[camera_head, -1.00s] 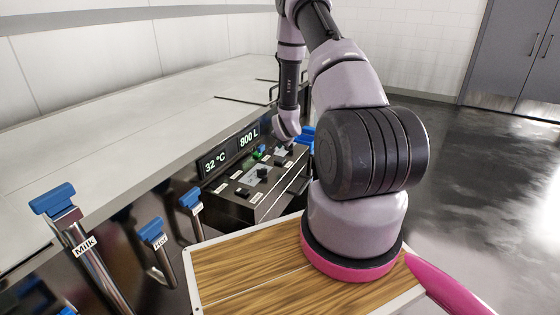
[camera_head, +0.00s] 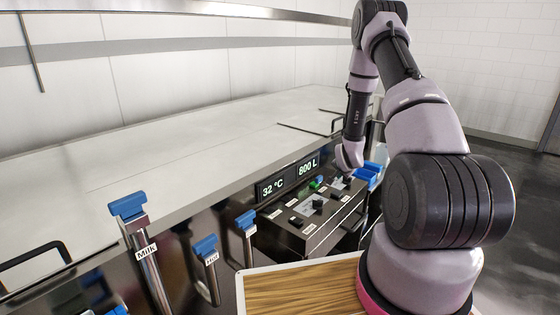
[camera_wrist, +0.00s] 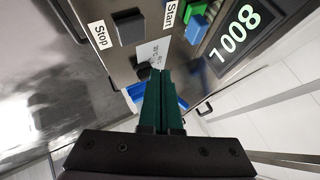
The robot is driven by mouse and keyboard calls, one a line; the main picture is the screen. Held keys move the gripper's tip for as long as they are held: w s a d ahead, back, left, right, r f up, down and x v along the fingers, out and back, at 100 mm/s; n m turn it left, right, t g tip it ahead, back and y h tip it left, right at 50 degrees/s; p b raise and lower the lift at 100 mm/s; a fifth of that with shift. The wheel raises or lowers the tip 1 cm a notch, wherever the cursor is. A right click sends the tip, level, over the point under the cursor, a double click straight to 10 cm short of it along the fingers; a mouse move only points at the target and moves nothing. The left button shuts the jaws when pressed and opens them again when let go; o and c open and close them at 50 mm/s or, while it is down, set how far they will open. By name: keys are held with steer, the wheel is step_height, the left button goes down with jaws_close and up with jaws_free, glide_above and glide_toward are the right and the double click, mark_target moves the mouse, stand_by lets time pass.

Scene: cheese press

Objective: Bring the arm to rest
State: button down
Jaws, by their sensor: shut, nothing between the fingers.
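My arm rises from its base at the right in the head view and bends over, with its end hanging down beside the control panel (camera_head: 310,215). My gripper (camera_wrist: 160,75) shows in the wrist view as two dark green fingers pressed together, empty. Its tips are near the panel, below the Start and Stop labels. In the head view the fingers are hidden behind the arm.
The displays (camera_head: 290,178) read 32 °C and 800 L. Blue-handled valves, one a Milk valve (camera_head: 145,255), stand at the front left. A wooden board (camera_head: 300,293) lies beside my arm's base. Blue objects (camera_head: 370,172) are behind the arm. The vat top (camera_head: 150,160) is clear.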

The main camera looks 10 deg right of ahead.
steer(key=s+a+r+n+y, duration=0.1)
steer(key=s+a+r, duration=0.2)
steer(key=r, duration=0.8)
steer(key=s+a+r+n, duration=0.1)
steer(key=s+a+r, duration=0.2)
steer(key=r, duration=0.7)
steer(key=s+a+r+n+y, duration=0.1)
steer(key=s+a+r+n, duration=0.15)
steer(key=r, duration=0.85)
steer(key=s+a+r+n+y, duration=0.1)
steer(key=s+a+r, duration=0.2)
steer(key=s, duration=0.6)
steer(key=s+a+r+n+g, duration=0.1)
steer(key=s+a+r, duration=0.2)
steer(key=s, duration=0.6)
steer(key=s+a+r+n+y, duration=0.1)
steer(key=s+a+r, duration=0.2)
steer(key=s+r, duration=0.3)
steer(key=s, duration=0.3)
steer(key=shift+s+n+g+y, duration=0.15)
steer(key=shift+n+g+y, duration=0.15)
steer(key=shift+n, duration=0.05)
steer(key=shift+a, duration=0.2)
